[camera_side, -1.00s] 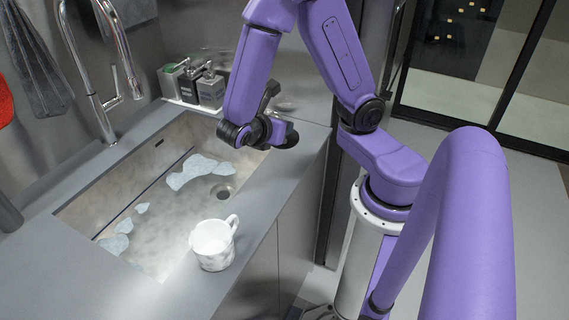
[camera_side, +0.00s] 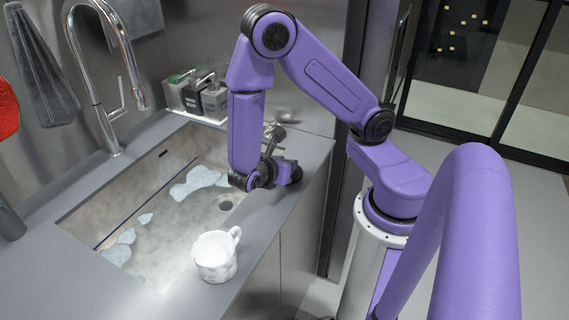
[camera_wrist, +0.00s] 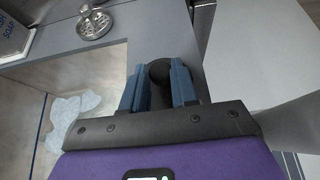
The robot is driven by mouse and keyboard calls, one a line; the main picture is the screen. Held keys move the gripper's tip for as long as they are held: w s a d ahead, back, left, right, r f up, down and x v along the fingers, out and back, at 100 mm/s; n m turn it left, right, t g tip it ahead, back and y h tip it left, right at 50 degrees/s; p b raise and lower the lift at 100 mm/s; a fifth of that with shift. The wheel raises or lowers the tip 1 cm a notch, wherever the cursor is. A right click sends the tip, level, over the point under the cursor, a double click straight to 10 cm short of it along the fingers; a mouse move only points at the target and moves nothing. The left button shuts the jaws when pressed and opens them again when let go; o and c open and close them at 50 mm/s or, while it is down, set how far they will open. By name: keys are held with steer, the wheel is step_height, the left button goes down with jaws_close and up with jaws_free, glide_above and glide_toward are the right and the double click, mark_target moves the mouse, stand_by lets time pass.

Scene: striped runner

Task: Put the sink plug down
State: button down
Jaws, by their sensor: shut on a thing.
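My gripper (camera_wrist: 158,88) is shut on the black sink plug (camera_wrist: 158,72), whose dark rounded top shows between the two blue fingers in the wrist view. The rest of the plug is hidden by the fingers and gripper body. In the side view my gripper (camera_side: 287,172) is low over the grey counter strip to the right of the sink basin, close to its surface. I cannot tell whether the plug touches the counter.
A white mug (camera_side: 214,257) stands on the front counter. Soap dispensers (camera_side: 213,99) stand behind. A metal dish (camera_wrist: 94,22) sits beyond the fingers.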

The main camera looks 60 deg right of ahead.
steer(key=shift+f, duration=0.1)
steer(key=c, duration=0.9)
jaws_free()
steer(key=shift+o, duration=0.2)
steer(key=shift+a+r, duration=0.25)
steer(key=v, duration=1.1)
steer(key=s+a+r+m+y, duration=0.1)
steer(key=s+r+m+y, duration=0.4)
steer(key=s+y, duration=0.6)
steer(key=shift+s+r+y, duration=0.35)
steer(key=shift+r+y, duration=0.05)
steer(key=shift+y, duration=0.4)
